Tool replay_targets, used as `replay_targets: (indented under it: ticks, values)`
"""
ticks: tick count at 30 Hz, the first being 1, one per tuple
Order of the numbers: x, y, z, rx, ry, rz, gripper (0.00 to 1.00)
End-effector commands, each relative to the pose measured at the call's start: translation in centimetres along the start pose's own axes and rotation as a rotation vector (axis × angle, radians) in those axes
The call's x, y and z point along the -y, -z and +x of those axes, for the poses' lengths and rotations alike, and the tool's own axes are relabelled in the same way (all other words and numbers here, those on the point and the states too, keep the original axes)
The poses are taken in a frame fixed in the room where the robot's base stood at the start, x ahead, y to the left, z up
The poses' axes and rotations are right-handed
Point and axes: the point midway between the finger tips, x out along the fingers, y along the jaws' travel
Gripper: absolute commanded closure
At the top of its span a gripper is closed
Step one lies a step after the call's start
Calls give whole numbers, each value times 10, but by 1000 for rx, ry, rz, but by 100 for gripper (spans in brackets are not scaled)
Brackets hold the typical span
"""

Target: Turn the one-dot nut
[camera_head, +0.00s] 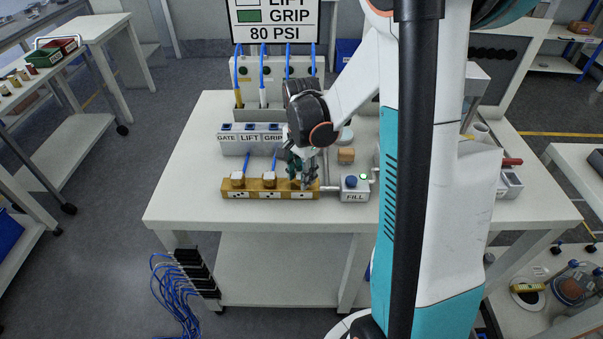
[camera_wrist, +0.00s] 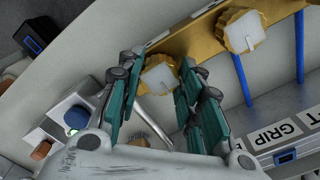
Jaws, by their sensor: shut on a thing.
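A brass manifold block (camera_head: 256,194) lies on the bench with a row of pale nuts and dot labels along it. My gripper (camera_head: 303,174) reaches down onto the nut at the block's right end, whose label appears to carry one dot. In the wrist view my gripper (camera_wrist: 157,70) has its teal-and-grey fingers on both sides of this one-dot nut (camera_wrist: 160,76), shut on it. The middle nut (camera_head: 269,176) stands apart to the left and has a blue tube; it also shows in the wrist view (camera_wrist: 242,31). The head view mostly hides the gripped nut.
A FILL box (camera_head: 355,188) with a blue button and a green light stands just right of the block. Behind it are a box labelled GATE, LIFT and GRIP (camera_head: 238,140) and an orange-brown block (camera_head: 346,155). The white bench (camera_head: 250,215) is clear in front.

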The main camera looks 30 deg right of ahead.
Motion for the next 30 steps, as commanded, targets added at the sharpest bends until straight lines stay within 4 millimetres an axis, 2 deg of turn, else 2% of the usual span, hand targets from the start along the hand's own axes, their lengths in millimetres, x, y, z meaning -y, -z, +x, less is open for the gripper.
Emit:
replay_targets:
  ticks: [1,2,4,5,17,23,30]
  values:
    - [0,0,0,0,1,0,90]
    - [0,0,0,0,1,0,64]
    - [0,0,0,0,1,0,48]
    - [0,0,0,0,1,0,46]
    - [0,0,-4,0,0,-1,46]
    - [-1,0,-31,0,0,-1,46]
    - [0,0,-80,0,0,-1,46]
